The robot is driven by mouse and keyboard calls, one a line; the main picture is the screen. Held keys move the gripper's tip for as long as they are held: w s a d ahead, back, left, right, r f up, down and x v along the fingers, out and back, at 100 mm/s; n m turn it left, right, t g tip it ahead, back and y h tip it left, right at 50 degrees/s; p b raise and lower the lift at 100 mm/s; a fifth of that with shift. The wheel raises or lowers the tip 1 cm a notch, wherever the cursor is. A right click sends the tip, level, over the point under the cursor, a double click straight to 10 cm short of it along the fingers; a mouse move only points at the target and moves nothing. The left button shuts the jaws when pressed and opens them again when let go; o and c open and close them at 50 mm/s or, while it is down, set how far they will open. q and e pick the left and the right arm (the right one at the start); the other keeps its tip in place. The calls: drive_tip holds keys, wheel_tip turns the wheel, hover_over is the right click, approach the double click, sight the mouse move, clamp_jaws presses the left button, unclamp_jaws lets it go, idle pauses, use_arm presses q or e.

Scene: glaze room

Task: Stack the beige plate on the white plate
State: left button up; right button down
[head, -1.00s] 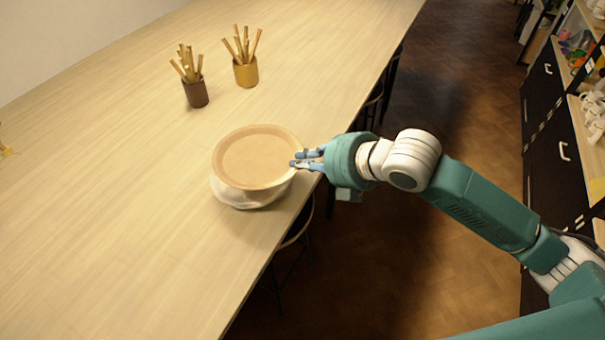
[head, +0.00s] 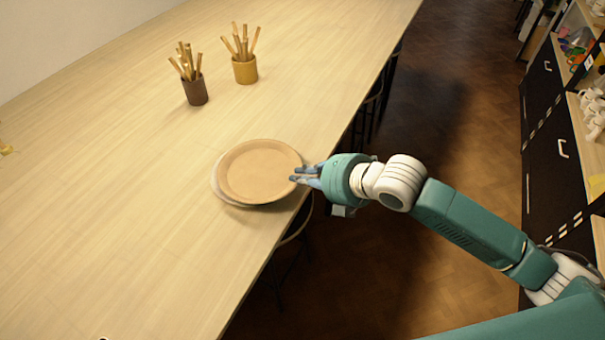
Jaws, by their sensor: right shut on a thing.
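The beige plate (head: 258,170) is at the middle of the head view, near the table's right edge. My right gripper (head: 298,174) is shut on its right rim. The white plate (head: 217,191) is directly under the beige plate. Only a thin strip of it shows along the left and lower edge; the rest is hidden. The beige plate looks nearly level and sits very low over it, a little toward the upper right. I cannot tell if the two plates touch. My left gripper is not in view.
A dark brown cup (head: 196,92) and a yellow-brown cup (head: 245,71), both holding wooden sticks, stand farther back on the table (head: 120,220). Shelves (head: 560,150) line the far right.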

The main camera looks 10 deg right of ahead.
drive_tip(key=shift+f, duration=0.15)
drive_tip(key=c, duration=1.9)
unclamp_jaws()
drive_tip(key=shift+o, duration=0.2)
drive_tip(key=shift+r, duration=0.35)
drive_tip(key=b+v, duration=0.1)
drive_tip(key=v, duration=1.1)
drive_tip(key=shift+r+b, duration=0.25)
drive_tip(key=shift+b, duration=0.05)
